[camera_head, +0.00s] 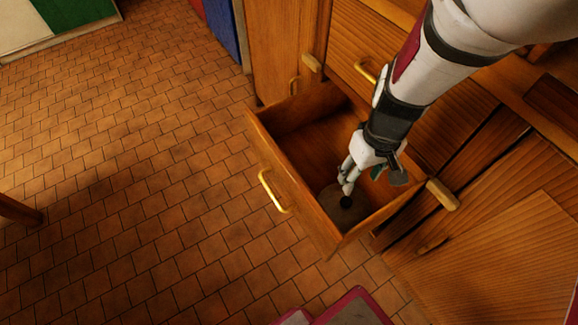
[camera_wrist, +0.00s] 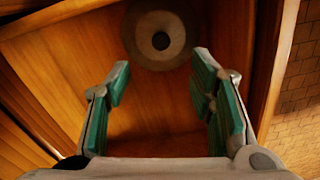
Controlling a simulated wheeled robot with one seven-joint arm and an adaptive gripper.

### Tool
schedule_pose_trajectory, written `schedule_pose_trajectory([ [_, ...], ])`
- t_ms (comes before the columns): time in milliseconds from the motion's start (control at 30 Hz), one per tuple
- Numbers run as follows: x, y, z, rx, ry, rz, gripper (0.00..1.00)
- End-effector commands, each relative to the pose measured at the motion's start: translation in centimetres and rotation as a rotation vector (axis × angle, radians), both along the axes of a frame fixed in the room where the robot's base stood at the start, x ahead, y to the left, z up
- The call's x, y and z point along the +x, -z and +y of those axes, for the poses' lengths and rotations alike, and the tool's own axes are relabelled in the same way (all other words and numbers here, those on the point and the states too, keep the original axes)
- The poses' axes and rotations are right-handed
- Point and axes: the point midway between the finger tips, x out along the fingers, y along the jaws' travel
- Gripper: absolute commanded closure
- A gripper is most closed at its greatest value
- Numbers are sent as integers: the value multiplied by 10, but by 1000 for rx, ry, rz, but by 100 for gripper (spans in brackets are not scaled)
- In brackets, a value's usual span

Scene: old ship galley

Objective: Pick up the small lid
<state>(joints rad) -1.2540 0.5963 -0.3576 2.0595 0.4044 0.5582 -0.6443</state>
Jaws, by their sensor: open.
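My gripper (camera_head: 348,180) reaches down into the drawer from above, close to the knob in the head view. In the wrist view my gripper (camera_wrist: 160,77) has its green-padded fingers spread apart, with nothing between them. In the head view my fingers hide part of the lid.
The drawer walls stand close around my gripper. A brass handle (camera_head: 272,190) is on the drawer front. Wooden cabinets (camera_head: 480,215) with more handles stand behind and to the right. The tiled floor (camera_head: 130,160) to the left is mostly clear.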

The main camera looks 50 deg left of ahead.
Motion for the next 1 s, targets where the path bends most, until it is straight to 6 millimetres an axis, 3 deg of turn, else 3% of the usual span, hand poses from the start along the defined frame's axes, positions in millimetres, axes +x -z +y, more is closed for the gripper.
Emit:
schedule_pose_trajectory([
  [33,-8,4,8,2,-25,-10,50],
  [167,-7,20,9,0,-22,-15,50],
  [500,-6,80,7,-3,-19,-14,50],
  [767,-5,96,7,-3,-18,-13,50],
  [1000,-2,126,10,-3,-18,-14,50],
])
